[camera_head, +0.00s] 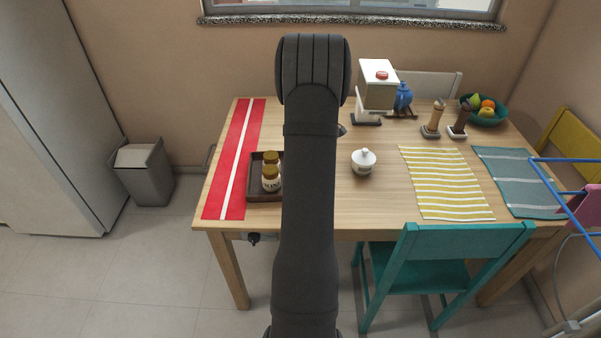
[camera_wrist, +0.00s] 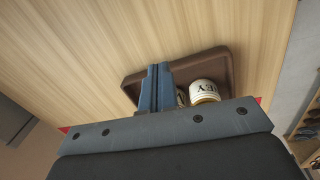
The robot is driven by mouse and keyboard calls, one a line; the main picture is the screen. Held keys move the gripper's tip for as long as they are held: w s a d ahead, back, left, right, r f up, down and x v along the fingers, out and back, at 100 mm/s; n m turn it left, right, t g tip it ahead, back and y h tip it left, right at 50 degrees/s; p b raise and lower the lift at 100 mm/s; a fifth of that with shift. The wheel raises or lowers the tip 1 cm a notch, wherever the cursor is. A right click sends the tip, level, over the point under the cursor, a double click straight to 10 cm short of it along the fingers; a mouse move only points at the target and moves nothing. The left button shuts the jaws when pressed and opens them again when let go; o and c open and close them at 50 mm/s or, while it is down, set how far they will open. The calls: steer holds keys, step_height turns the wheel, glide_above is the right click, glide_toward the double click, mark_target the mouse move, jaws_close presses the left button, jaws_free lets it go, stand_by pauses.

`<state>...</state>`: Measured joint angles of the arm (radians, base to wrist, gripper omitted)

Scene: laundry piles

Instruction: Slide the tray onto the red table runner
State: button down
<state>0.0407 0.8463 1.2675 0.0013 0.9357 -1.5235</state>
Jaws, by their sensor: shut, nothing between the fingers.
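The dark brown tray (camera_head: 265,198) lies on the wooden table, just right of the red table runner (camera_head: 214,190) with its white middle stripe. Its left edge is at or very near the runner's right edge. Two jars with yellowish lids (camera_head: 271,178) stand in it. My arm hides the tray's right part and my gripper in the head view. In the wrist view my gripper (camera_wrist: 157,67) is shut and empty, its fingers overlapping the wall of the tray (camera_wrist: 215,62). I cannot tell whether the fingertips touch it. A labelled jar (camera_wrist: 204,91) shows beside them.
A white lidded bowl (camera_head: 363,162) stands right of my arm. A white dispenser (camera_head: 377,88), blue teapot (camera_head: 403,97), two mills, and fruit bowl (camera_head: 484,113) stand at the back. Yellow-striped (camera_head: 446,183) and teal mats lie at the right. The runner looks clear.

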mark_target(255, 192)
steer(key=shift+n+g, duration=0.5)
steer(key=f, duration=0.8)
steer(key=shift+s+d+f, duration=0.25)
steer(key=shift+f, duration=0.1)
steer(key=a, duration=0.3)
steer(key=shift+f, duration=0.25)
steer(key=shift+a, duration=0.5)
steer(key=a, duration=1.3)
steer(key=shift+w, duration=0.1)
